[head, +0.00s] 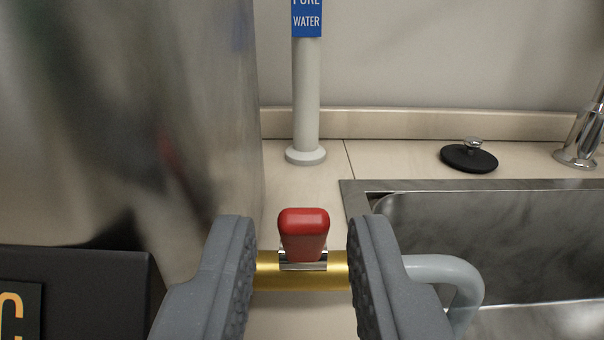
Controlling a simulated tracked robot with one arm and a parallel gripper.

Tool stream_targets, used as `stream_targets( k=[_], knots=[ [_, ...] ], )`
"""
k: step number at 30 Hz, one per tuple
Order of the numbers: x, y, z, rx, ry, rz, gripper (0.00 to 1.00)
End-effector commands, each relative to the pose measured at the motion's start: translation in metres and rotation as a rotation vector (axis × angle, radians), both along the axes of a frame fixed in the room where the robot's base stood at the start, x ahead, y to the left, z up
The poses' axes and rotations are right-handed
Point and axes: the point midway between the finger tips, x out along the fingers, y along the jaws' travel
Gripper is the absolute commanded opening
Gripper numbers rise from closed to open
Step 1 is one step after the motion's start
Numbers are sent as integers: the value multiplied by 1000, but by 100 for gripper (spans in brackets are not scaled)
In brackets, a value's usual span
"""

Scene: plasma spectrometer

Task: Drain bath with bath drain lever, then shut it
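The bath drain lever has a red handle (303,230) on a brass valve body (330,270), in the lower middle of the head view. My gripper (302,245) is open, with one grey padded finger on each side of the red handle. Gaps show between the handle and both fingers, so it is not held. A grey curved pipe (455,272) shows to the right of the right finger and bends downward. The ends of the brass body are hidden behind the fingers. The bath itself cannot be clearly made out.
A large shiny metal housing (130,120) fills the left side. A black box (75,290) is at lower left. A grey post with a blue "WATER" label (307,100) stands behind the lever. A sink (500,240), black plug (468,157) and tap (582,140) are at right.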

Motion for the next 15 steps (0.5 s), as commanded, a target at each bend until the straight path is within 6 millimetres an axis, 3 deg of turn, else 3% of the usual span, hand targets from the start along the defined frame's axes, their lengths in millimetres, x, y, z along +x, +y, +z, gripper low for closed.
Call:
stream_targets(
  k=[6, 15],
  knots=[
    [14, -1, -2, -1, 2, -1, 25],
    [16, -1, -1, 0, 1, -1, 25]
  ],
)
